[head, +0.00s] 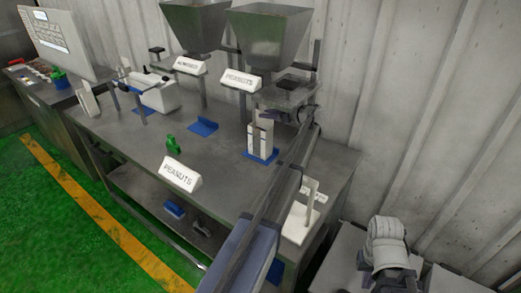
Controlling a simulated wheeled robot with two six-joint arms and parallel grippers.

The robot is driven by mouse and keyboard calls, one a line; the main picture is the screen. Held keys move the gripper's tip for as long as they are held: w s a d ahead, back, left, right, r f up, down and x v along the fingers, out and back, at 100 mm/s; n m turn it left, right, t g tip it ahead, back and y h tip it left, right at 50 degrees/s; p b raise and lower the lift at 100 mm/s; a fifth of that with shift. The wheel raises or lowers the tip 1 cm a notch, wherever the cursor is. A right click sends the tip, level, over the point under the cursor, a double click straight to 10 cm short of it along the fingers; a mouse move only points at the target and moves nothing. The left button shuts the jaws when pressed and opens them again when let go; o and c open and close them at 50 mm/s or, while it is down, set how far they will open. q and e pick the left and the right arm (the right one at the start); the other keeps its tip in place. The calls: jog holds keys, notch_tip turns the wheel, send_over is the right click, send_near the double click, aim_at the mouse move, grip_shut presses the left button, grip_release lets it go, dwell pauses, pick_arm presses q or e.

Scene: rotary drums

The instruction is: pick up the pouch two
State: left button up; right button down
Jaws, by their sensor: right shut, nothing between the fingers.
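A pale upright packet (262,138), which may be pouch two, stands on a blue base (260,157) on the steel table, below the right hopper. No label on it is readable. My left arm reaches in from the bottom middle. My left gripper (298,115) is at its far end, just right of and slightly above the packet; it seems apart from it. Its fingers are too small and dark to tell open from shut.
Two metal hoppers (268,35) with signs stand at the back. A PEANUTS sign (181,173), a green item (172,144) and an empty blue base (202,127) are on the table (135,130). A white stand (300,224) is beside my left arm. A corrugated wall is behind.

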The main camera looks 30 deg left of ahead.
pick_arm(q)
jog(key=shift+x, duration=0.9)
grip_shut()
dwell(0.7)
